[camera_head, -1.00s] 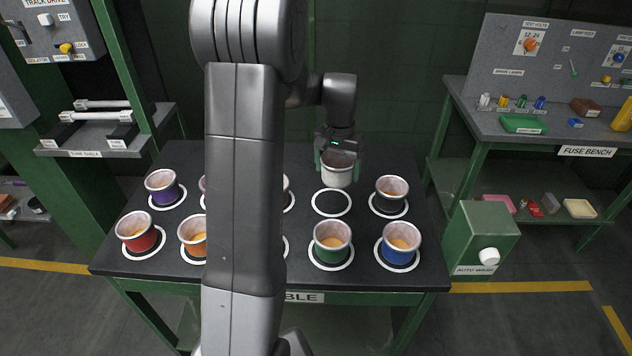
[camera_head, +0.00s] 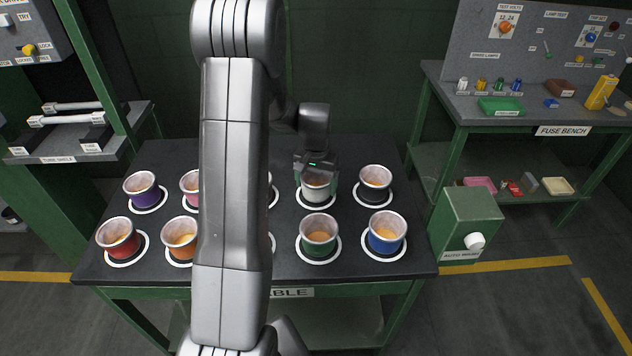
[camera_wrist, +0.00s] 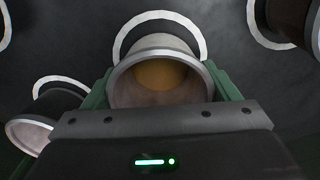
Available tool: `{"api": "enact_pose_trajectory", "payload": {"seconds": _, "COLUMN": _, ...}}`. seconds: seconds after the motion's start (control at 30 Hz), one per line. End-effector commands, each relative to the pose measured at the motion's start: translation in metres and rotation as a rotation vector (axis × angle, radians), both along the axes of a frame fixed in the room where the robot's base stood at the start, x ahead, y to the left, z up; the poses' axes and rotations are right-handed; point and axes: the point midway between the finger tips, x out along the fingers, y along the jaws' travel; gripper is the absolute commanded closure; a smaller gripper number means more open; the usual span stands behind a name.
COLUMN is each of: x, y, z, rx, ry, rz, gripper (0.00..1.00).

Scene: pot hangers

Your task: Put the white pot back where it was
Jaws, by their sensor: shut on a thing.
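The white pot (camera_head: 316,191) is upright in the back row of the dark table (camera_head: 345,273), within a white ring (camera_head: 301,199) marked on its top. My gripper (camera_head: 316,172) is shut on the white pot from above. In the wrist view the pot (camera_wrist: 150,92) sits between the green fingers of my gripper (camera_wrist: 165,88), with its open mouth and orange-brown inside showing. The ring (camera_wrist: 122,38) curves around its far side. I cannot tell whether the pot's base touches the table.
A black pot (camera_head: 375,184) stands close on the right, a green pot (camera_head: 318,237) in front and a blue pot (camera_head: 385,233) front right. Purple (camera_head: 143,192), pink (camera_head: 190,184), red (camera_head: 118,240) and orange (camera_head: 180,241) pots stand left. My arm hides the table's middle.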

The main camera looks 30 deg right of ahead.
Motion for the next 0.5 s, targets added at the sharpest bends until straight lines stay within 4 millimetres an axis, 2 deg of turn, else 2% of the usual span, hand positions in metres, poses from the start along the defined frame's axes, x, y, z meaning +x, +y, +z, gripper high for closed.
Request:
{"api": "enact_pose_trajectory", "payload": {"seconds": 0.27, "x": 0.0003, "y": -0.0002, "z": -0.0037, "rx": -0.001, "ry": -0.001, "rz": 0.0, "gripper": 0.47}}
{"api": "enact_pose_trajectory", "payload": {"seconds": 0.3, "x": 0.0003, "y": -0.0002, "z": -0.0021, "rx": -0.001, "ry": -0.001, "rz": 0.0, "gripper": 0.11}}
{"api": "enact_pose_trajectory", "payload": {"seconds": 0.37, "x": 0.0002, "y": -0.0001, "z": -0.002, "rx": -0.001, "ry": -0.001, "rz": 0.0, "gripper": 0.0}}
{"api": "enact_pose_trajectory", "payload": {"seconds": 0.5, "x": 0.0001, "y": -0.0002, "z": -0.0019, "rx": -0.001, "ry": -0.001, "rz": 0.0, "gripper": 0.0}}
